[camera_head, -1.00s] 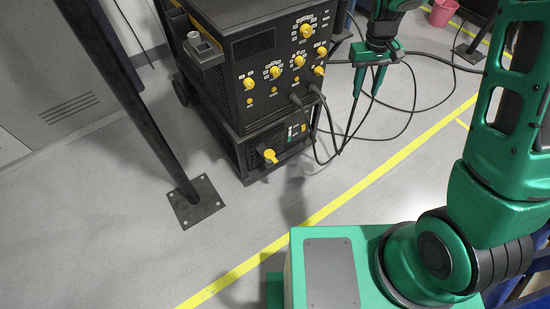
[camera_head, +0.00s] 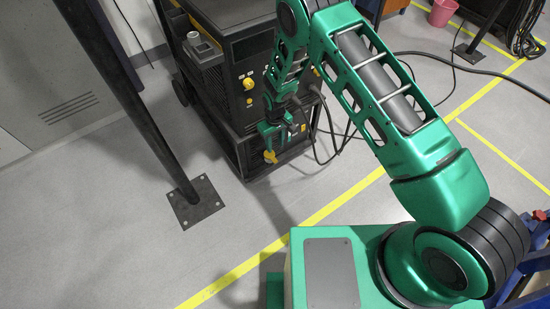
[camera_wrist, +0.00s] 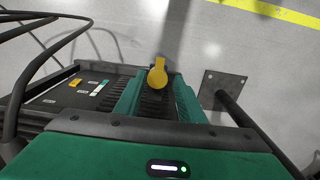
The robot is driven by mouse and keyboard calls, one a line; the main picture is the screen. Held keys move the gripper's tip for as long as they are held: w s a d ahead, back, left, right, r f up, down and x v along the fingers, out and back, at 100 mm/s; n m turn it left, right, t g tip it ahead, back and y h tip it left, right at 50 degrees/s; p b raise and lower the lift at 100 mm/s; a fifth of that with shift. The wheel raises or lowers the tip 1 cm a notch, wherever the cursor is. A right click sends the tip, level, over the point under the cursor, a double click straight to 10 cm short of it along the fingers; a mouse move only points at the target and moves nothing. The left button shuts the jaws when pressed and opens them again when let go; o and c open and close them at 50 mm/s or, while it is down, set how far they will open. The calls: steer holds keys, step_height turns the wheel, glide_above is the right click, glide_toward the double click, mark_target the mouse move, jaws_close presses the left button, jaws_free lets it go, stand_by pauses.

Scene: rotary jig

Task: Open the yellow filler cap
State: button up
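The yellow filler cap (camera_head: 270,156) is on the front of the low unit at the base of the black machine. It also shows in the wrist view as a round yellow head with a narrow stem (camera_wrist: 157,74). My gripper (camera_wrist: 157,88) is open, with one green finger on each side of the cap in that view. I cannot tell whether either finger touches it. In the head view my gripper (camera_head: 275,133) is right at the front of the low unit, just above the cap, and my arm hides part of the machine's panel.
The black machine (camera_head: 240,46) has other yellow knobs, partly hidden by my arm. Black cables (camera_head: 325,130) hang at its right. A dark post with a floor plate (camera_head: 196,202) stands to the left. The floor in front, with its yellow line (camera_head: 335,205), is clear.

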mark_target(275, 161)
step_height(275, 161, down, 11)
steer(key=shift+r, duration=0.2)
stand_by(0.3)
jaws_close()
